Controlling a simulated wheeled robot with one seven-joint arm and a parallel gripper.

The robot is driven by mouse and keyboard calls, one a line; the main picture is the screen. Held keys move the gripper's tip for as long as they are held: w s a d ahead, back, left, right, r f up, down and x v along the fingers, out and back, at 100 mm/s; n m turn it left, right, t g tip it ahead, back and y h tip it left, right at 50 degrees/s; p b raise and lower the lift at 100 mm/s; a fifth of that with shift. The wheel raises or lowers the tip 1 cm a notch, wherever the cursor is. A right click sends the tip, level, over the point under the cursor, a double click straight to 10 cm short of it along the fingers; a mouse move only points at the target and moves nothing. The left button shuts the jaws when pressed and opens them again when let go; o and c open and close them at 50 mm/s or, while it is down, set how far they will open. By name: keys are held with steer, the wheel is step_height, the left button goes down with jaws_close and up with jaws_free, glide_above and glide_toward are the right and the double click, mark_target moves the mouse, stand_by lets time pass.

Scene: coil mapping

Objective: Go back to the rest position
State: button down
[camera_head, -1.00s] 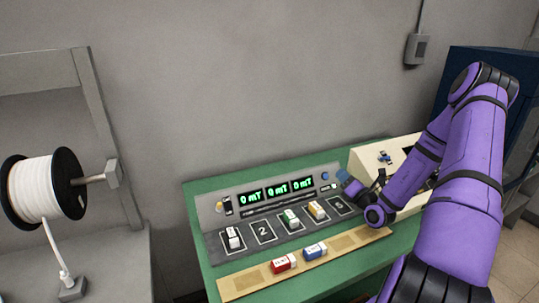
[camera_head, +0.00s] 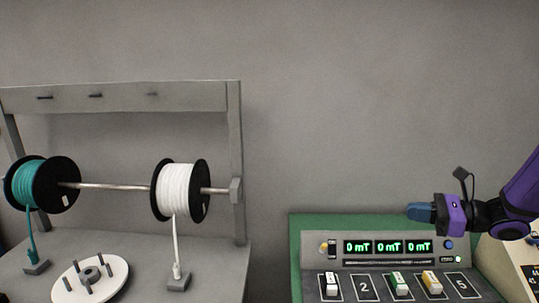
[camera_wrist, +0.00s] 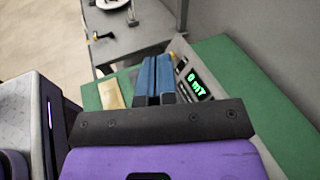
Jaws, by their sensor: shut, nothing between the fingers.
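My gripper (camera_head: 420,212) is at the right of the head view, above the back right of the green bench (camera_head: 308,221). Its blue fingers point left, are together and hold nothing. They also show in the wrist view (camera_wrist: 157,75), side by side, with a small part of the panel beside them. My purple arm comes in from the right edge. The control panel (camera_head: 315,262) shows three green "0 mT" displays and stands below the gripper, apart from it. Blocks sit on several numbered slots; slots 2 (camera_head: 364,287) and 5 (camera_head: 462,286) look bare.
A grey rack at left carries a white spool (camera_head: 180,190) and a teal spool (camera_head: 45,185) on a rod. A white disc with pegs (camera_head: 88,281) lies below. A beige box (camera_head: 508,262) stands at the right edge. The wall behind is bare.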

steer(key=s+a+r+n+g+h, duration=0.6)
steer(key=s+a+n+g, duration=0.15)
steer(key=s+n, duration=0.45)
steer(key=s+d+r+n+t+h, duration=0.2)
steer(key=s+r+n+t+h, duration=0.3)
steer(key=s+r+n+h, duration=0.3)
steer(key=shift+s+d+r+n+h, duration=0.35)
steer(key=shift+s+n, duration=0.55)
steer(key=shift+s, duration=0.75)
steer(key=shift+a+t, duration=0.1)
steer(key=shift+t, duration=0.15)
